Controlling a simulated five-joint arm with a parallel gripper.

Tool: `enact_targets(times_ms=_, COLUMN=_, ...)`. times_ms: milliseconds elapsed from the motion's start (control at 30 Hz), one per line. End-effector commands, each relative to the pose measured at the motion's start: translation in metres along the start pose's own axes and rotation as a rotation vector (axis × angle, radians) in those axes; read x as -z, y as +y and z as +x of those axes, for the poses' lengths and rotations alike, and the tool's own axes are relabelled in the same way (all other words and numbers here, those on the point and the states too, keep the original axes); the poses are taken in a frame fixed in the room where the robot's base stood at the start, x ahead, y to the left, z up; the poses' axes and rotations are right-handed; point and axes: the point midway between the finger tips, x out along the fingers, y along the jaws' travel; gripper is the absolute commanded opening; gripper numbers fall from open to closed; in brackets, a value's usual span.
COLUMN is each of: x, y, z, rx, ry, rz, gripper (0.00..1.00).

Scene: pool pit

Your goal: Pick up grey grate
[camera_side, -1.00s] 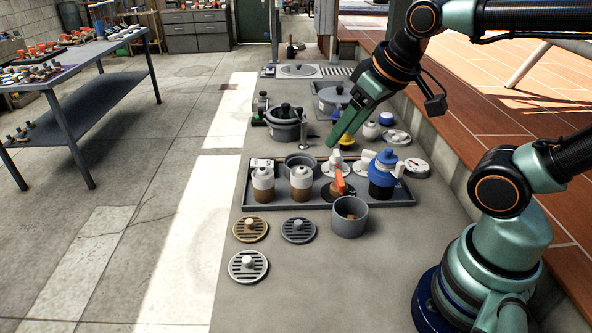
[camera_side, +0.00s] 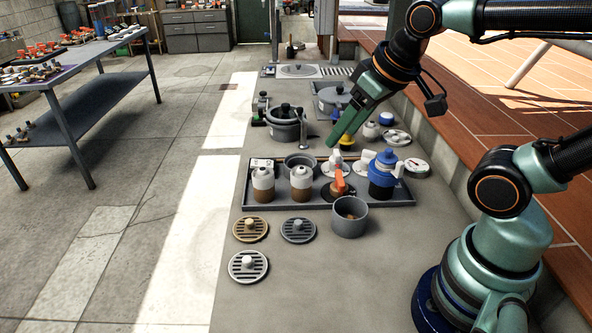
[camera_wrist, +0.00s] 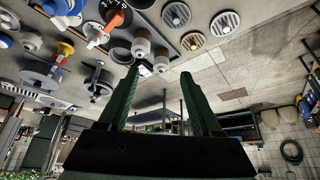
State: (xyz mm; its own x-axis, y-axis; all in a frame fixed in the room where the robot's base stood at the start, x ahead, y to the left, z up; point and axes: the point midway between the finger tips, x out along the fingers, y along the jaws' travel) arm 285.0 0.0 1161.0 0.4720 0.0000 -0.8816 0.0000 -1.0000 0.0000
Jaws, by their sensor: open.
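The grey grate (camera_side: 298,231) is a round, dark grey slotted disc with a raised knob, flat on the floor just in front of the tray. It also shows at the top of the wrist view (camera_wrist: 175,14). My gripper (camera_side: 334,141) is raised over the far side of the tray, well behind the grate and apart from it. In the wrist view my gripper (camera_wrist: 161,72) has its two fingers spread with nothing between them.
A tan grate (camera_side: 250,228) lies left of the grey one, and a light grey grate (camera_side: 248,266) lies nearer. A grey pot (camera_side: 350,217) stands to the right. The tray (camera_side: 406,202) behind holds jars and an orange-handled valve. Floor in front is clear.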

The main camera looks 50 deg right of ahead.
Motion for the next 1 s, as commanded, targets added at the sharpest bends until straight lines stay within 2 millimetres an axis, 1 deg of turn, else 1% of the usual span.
enact_targets(times_ms=333, x=0.0, y=0.0, z=0.0, rx=0.0, ry=0.0, rz=0.0, gripper=0.66)
enact_targets(times_ms=367, x=0.0, y=0.0, z=0.0, rx=0.0, ry=0.0, rz=0.0, gripper=0.59)
enact_targets(times_ms=667, x=0.001, y=-0.001, z=0.001, rx=0.001, ry=-0.007, rz=-0.019, gripper=0.59)
enact_targets(times_ms=767, x=0.004, y=-0.002, z=0.007, rx=0.006, ry=-0.039, rz=-0.096, gripper=0.59)
enact_targets(times_ms=833, x=0.008, y=-0.005, z=0.014, rx=0.014, ry=-0.077, rz=-0.192, gripper=0.59)
enact_targets(times_ms=1000, x=0.019, y=-0.013, z=0.042, rx=0.061, ry=-0.188, rz=-0.508, gripper=0.59)
